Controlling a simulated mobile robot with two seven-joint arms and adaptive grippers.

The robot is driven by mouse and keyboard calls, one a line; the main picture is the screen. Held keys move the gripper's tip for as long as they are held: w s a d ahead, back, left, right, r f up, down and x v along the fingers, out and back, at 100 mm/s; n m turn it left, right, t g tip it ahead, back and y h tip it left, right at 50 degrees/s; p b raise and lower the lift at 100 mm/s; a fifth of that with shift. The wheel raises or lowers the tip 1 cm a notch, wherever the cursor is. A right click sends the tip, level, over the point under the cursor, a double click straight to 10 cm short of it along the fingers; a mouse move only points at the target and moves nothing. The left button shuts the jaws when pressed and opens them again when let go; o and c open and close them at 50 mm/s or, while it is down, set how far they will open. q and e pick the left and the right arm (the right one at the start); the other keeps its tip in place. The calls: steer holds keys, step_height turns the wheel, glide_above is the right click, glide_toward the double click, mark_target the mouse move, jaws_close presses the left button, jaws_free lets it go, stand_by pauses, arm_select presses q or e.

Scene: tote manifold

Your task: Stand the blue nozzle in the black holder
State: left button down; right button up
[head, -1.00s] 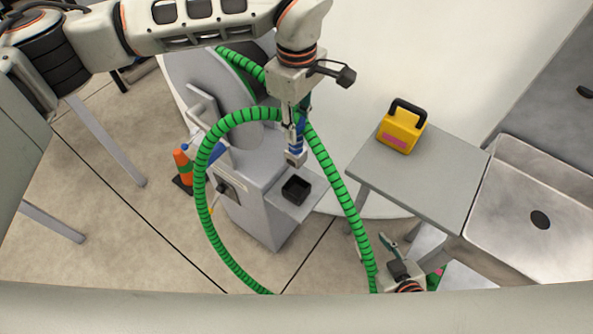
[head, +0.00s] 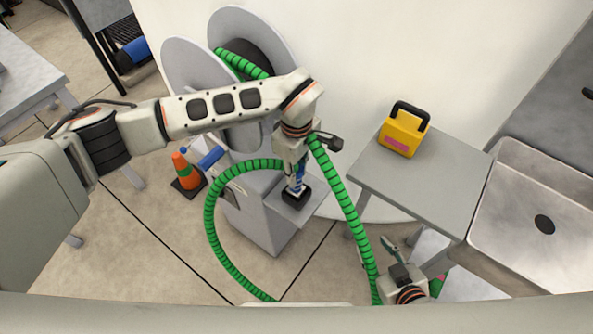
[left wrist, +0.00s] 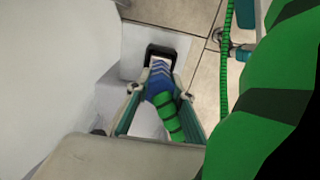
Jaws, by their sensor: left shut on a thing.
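My left gripper (head: 296,177) is shut on the blue nozzle (head: 298,186), which points down at the black holder (head: 295,197) on a grey shelf. In the left wrist view the nozzle (left wrist: 160,80) sits between the teal fingers, with the green hose joined behind it. Its far end overlaps the opening of the black holder (left wrist: 149,52). I cannot tell how deep it is in. My right gripper (head: 376,251) is at the lower right with its fingers apart, beside the green hose.
The green hose (head: 347,199) loops from the grey reel (head: 180,68) around the grey stand (head: 262,222). A yellow box (head: 401,136) is on the side table (head: 447,185), with a sink (head: 545,190) further right.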

arm_select(q)
steer(key=shift+f, duration=0.1)
steer(key=c, duration=1.8)
jaws_free()
steer(key=shift+f, duration=0.1)
steer(key=shift+r, duration=0.35)
step_height(320, 180, up, 12)
steer(key=shift+f+p, duration=0.15)
steer(key=shift+p, duration=0.25)
steer(key=shift+f, duration=0.1)
